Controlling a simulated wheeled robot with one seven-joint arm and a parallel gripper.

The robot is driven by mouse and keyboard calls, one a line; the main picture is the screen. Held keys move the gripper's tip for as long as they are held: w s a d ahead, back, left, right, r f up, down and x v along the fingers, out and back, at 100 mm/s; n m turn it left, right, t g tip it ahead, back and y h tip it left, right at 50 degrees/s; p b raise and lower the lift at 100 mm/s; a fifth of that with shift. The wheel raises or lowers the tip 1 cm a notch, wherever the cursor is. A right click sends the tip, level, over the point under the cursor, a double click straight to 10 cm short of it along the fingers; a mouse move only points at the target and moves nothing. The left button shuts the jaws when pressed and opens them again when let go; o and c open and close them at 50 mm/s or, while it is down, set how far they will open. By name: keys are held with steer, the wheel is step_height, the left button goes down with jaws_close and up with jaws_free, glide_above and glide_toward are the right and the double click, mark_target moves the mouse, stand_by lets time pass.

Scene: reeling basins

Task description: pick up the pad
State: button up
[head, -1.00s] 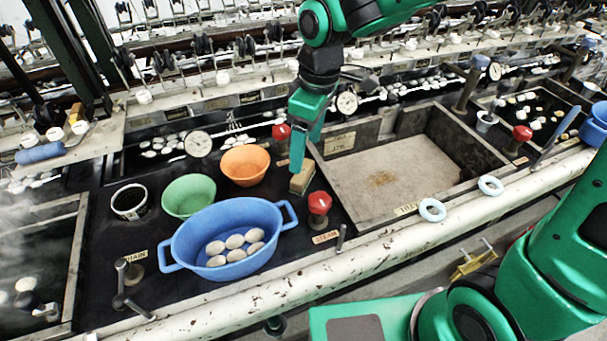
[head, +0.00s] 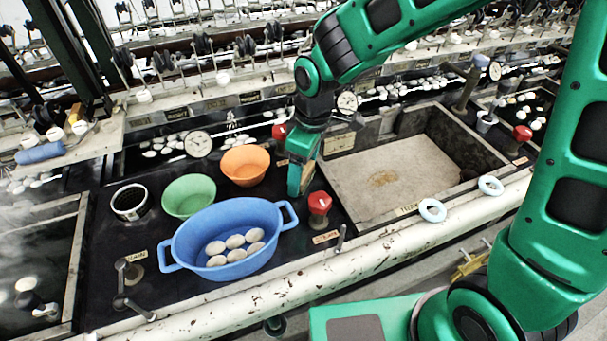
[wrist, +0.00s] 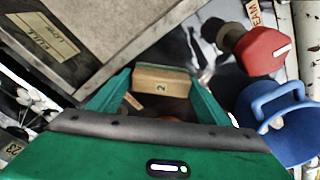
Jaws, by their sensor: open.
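In the head view my gripper (head: 298,190) is lowered to the dark bench top, right of the orange bowl and behind the red knob.
A red knob (head: 319,203) stands close in front of my gripper. A blue basin (head: 228,222) with several cocoons, a green bowl (head: 189,196) and an orange bowl (head: 245,166) are to the left. A walled tray (head: 400,165) is to the right.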

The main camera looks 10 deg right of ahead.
steer(key=c, duration=0.8)
steer(key=shift+r, duration=0.1)
steer(key=shift+r, duration=0.45)
steer(key=r, duration=0.2)
steer(key=a+r, duration=0.1)
steer(key=shift+s+r, duration=0.25)
steer(key=shift+r, duration=0.1)
steer(key=s+a+r, duration=0.1)
steer(key=a+r, duration=0.1)
steer(key=a, duration=0.1)
steer(key=s+a+r, duration=0.2)
steer(key=a, duration=0.1)
steer(key=s+a+r, duration=0.2)
steer(key=a, duration=0.1)
steer(key=shift+s+a+r, duration=0.1)
steer(key=shift+a+r, duration=0.05)
steer(key=shift+o, duration=1)
